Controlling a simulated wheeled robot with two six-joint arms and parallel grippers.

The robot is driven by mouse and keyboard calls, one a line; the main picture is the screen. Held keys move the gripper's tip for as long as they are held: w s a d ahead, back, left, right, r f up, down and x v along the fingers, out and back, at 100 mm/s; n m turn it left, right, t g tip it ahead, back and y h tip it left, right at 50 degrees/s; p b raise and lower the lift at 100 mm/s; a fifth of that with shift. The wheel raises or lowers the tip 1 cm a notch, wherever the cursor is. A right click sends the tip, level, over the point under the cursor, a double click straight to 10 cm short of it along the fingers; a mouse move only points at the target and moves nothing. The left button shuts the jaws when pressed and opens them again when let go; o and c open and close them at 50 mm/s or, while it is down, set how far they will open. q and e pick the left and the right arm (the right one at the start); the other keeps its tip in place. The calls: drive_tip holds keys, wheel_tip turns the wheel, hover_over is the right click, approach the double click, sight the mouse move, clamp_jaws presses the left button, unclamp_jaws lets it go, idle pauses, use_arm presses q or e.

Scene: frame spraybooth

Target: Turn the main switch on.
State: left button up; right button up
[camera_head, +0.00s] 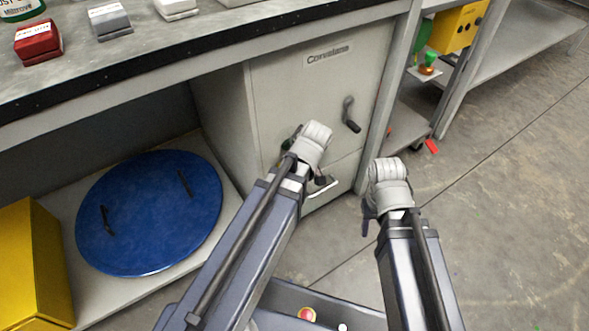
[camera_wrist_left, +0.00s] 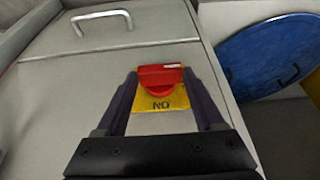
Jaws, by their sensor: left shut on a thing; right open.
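The main switch (camera_wrist_left: 160,77) is a red knob on a yellow plate (camera_wrist_left: 172,102), set in the front of a grey cabinet (camera_head: 315,85). In the left wrist view my left gripper (camera_wrist_left: 161,74) has a finger on each side of the red knob and is shut on it. The knob's raised bar lies across the picture, and the upside-down word ON shows on the plate beside it. In the head view my left wrist hides the switch. My right gripper (camera_head: 369,221) is open and empty, low in front of the cabinet's right side, mostly hidden by its wrist.
A black lever handle (camera_head: 350,116) is on the cabinet door, and a pale bar handle (camera_wrist_left: 101,20) is below the switch. A blue round lid (camera_head: 150,215) and a yellow box (camera_head: 30,265) are on the shelf at left. The floor (camera_head: 500,220) at right is mostly clear.

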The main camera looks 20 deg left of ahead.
use_arm(q)
drive_tip(key=shift+w+d+f+g+y, duration=0.1)
drive_tip(key=shift+w+d+g+y, duration=0.2)
drive_tip(key=shift+g+y, duration=0.3)
drive_tip(key=shift+w+f+m+g+y+b, duration=0.1)
drive_tip(key=shift+w+m+g+y+b, duration=0.2)
drive_tip(key=shift+g+b, duration=0.4)
drive_tip(key=shift+d+f+m+g+y+b, duration=0.2)
drive_tip(key=shift+m+g+y+b, duration=0.1)
drive_tip(key=shift+g+y+b, duration=0.55)
drive_tip(key=shift+r+g+y+b, duration=0.15)
drive_tip(key=shift+g+y+b, duration=0.2)
drive_tip(key=shift+b, duration=0.15)
drive_tip(key=o, duration=1.4)
